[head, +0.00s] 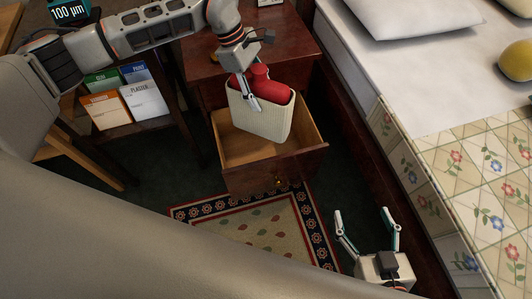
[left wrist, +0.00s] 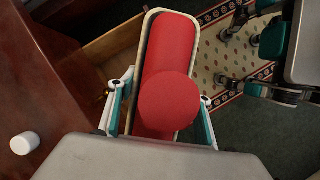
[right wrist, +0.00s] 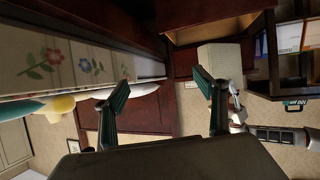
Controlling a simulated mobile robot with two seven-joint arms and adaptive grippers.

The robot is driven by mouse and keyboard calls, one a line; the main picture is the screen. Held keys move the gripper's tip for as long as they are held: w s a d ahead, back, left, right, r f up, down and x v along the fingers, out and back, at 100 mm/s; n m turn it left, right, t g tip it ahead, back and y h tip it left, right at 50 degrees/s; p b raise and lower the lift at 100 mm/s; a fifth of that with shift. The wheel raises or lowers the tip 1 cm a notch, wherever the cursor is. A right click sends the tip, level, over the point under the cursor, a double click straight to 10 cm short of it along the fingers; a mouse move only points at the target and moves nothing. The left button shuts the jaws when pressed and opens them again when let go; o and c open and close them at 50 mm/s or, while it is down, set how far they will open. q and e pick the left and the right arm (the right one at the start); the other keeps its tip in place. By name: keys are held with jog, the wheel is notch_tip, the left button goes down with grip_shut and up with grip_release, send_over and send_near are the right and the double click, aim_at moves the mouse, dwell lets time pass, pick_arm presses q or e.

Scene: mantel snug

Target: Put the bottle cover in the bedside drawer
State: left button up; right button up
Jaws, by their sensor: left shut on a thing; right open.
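The bottle cover (head: 258,120) is a cream knitted pouch with a red bottle (head: 262,82) inside. My left gripper (head: 252,103) is shut on it, one finger showing against its near face. In the left wrist view the cover's rim (left wrist: 150,22) surrounds the red bottle, with fingers on both sides. The bedside drawer (head: 235,150) is pulled open, and the cover hangs upright over it, hiding part of its inside. In the right wrist view, the cover (right wrist: 218,58) also shows beside the drawer (right wrist: 215,28). My right gripper (head: 367,232) is open and empty, low beside the bed.
The bedside table (head: 205,62) stands behind the drawer, with a small white cylinder (left wrist: 25,143) on top. The bed (head: 440,120) with its floral cover is close on the right. A shelf of books (head: 130,100) stands left. A patterned rug (head: 250,225) lies in front.

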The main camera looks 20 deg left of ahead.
pick_arm(q)
jog(key=w+f+n+b, duration=0.1)
jog(key=f+n, duration=0.1)
jog(key=f, duration=0.3)
jog(key=w+f+n+t+b, duration=0.1)
jog(key=f+n+b, duration=0.1)
jog(key=f, duration=0.3)
jog(key=d+f+n+t+b, duration=0.1)
jog(key=f+n+b, duration=0.1)
jog(key=f, duration=0.3)
jog(key=shift+w+d+f+n+y, duration=0.1)
jog(key=shift+w+f+n+y, duration=0.25)
jog(key=shift+n, duration=0.25)
jog(key=shift+w+f+n+t+b, duration=0.3)
jog(key=shift+f+n+t+b, duration=0.1)
jog(key=shift+f+t+b, duration=0.1)
notch_tip(320, 180, down, 20)
jog(key=b, duration=0.8)
jog(key=o, duration=1.6)
pick_arm(e)
jog(key=s+a+f+m+y, duration=0.1)
jog(key=s+a+f+m, duration=0.2)
jog(key=a+m, duration=0.5)
jog(key=shift+a+f+m, duration=0.3)
jog(key=shift+a+f, duration=0.2)
jog(key=shift+f, duration=0.25)
